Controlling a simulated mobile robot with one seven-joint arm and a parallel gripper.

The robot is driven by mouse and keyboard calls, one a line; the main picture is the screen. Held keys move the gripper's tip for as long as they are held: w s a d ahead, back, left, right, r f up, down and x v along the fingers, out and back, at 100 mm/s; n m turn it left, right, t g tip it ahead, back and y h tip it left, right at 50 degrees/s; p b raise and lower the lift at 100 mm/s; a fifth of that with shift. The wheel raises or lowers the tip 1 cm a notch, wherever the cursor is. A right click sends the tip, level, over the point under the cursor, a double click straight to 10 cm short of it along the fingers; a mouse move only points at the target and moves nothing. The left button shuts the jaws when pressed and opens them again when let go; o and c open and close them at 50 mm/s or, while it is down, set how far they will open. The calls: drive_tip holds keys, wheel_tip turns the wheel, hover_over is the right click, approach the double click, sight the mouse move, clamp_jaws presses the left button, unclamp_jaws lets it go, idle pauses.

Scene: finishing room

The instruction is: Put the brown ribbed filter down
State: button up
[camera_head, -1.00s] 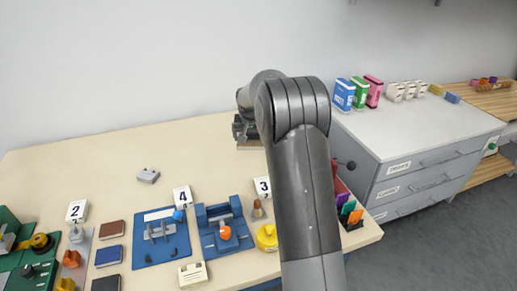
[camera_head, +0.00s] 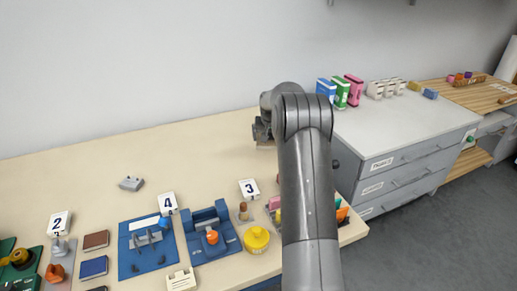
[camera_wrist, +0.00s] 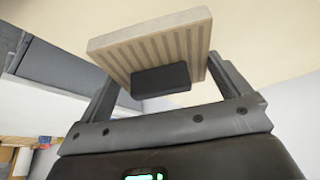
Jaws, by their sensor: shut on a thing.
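The brown ribbed filter (camera_wrist: 145,48) is a light tan-brown block with parallel ribs on the face turned to the wrist camera. It sits slightly tilted between the two fingers of my gripper (camera_wrist: 166,76), which is shut on it. A dark block in the wrist view covers part of the ribbed face. In the head view my gripper (camera_head: 262,131) is over the back right part of the beige table (camera_head: 120,155), partly hidden behind my arm. The filter is hardly visible there, and I cannot tell its height above the table.
The back middle of the table is clear, apart from a small grey part (camera_head: 131,183). Blue fixtures (camera_head: 146,246) (camera_head: 211,238), numbered cards and a yellow round container (camera_head: 256,240) stand along the front. A grey drawer cabinet (camera_head: 400,132) with boxes on top stands at the right.

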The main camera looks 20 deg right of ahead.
sight(259, 137)
drive_tip(key=w+a+f, duration=0.2)
drive_tip(key=w+a, duration=0.1)
drive_tip(key=shift+w+a+f, duration=0.1)
drive_tip(key=shift+w+f, duration=0.05)
drive_tip(key=shift+f, duration=2.2)
drive_tip(key=shift+f, duration=0.15)
drive_tip(key=o, duration=0.6)
drive_tip(key=shift+o, duration=0.2)
